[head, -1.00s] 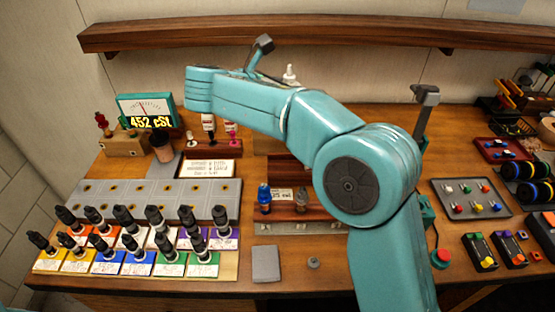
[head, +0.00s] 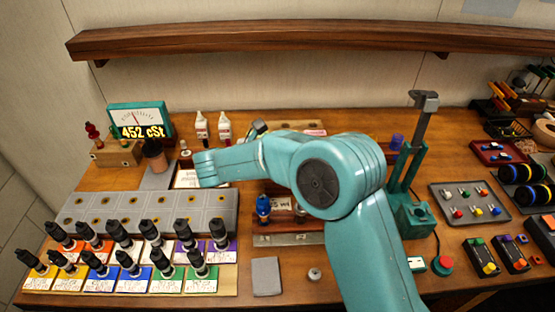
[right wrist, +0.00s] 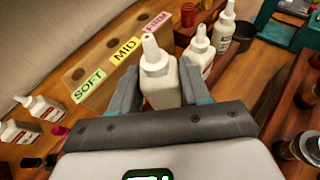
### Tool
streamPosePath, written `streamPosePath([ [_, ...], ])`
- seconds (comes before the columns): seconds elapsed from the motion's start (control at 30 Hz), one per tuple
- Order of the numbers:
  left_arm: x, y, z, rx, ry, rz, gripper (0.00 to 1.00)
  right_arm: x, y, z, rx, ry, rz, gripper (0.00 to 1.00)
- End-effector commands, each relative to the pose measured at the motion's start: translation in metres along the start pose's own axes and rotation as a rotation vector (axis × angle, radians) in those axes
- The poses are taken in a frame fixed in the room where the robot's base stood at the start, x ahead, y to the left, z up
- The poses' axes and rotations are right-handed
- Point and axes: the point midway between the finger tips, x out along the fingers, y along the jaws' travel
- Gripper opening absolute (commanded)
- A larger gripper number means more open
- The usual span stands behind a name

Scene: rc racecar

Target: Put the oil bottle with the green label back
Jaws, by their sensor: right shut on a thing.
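My right gripper (right wrist: 160,74) is shut on a white dropper bottle (right wrist: 158,82) with a pointed nozzle. Its label is out of sight, so I cannot tell the colour. The bottle stands near a wooden rack (right wrist: 104,78) labelled SOFT, MID and FIRM, which has open holes; I cannot tell whether its base touches anything. Other white bottles (right wrist: 198,47) stand just beyond it. In the head view my right arm hides the gripper and bottle; part of the rack (head: 290,125) shows behind the arm. My left gripper is not in view.
Two red-labelled white bottles (head: 201,127) stand left of the rack. A meter (head: 139,121) reads 452 cSt. Several black shock absorbers (head: 122,232) stand on coloured cards at front left. A green press (head: 410,205) stands right of my arm. A wooden shelf (head: 250,40) crosses above.

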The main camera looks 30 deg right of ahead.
Motion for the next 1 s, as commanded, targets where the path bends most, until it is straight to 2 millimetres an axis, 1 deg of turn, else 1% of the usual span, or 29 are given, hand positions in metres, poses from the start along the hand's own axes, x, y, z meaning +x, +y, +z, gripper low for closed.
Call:
streamPosePath([
  [0.1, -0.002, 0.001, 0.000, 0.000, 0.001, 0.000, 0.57, 0.008, 0.001, -0.020, -0.008, 0.002, -0.002, 0.16],
  [0.23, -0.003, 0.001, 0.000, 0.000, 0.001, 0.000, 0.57, 0.015, 0.002, -0.035, -0.005, 0.001, -0.001, 0.16],
  [0.63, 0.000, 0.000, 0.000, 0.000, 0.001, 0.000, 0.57, 0.018, 0.002, -0.042, -0.002, 0.001, 0.000, 0.16],
  [0.67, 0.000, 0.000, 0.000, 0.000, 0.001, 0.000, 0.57, 0.018, 0.002, -0.042, -0.002, 0.001, 0.000, 0.50],
  [0.7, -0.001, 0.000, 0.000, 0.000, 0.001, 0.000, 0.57, 0.018, 0.002, -0.041, -0.002, 0.001, 0.000, 0.63],
  [0.73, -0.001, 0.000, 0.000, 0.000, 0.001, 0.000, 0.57, 0.018, 0.002, -0.041, -0.002, 0.001, 0.000, 0.72],
  [1.0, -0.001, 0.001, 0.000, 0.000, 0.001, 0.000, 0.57, 0.017, 0.002, -0.040, -0.002, 0.001, 0.000, 0.72],
])
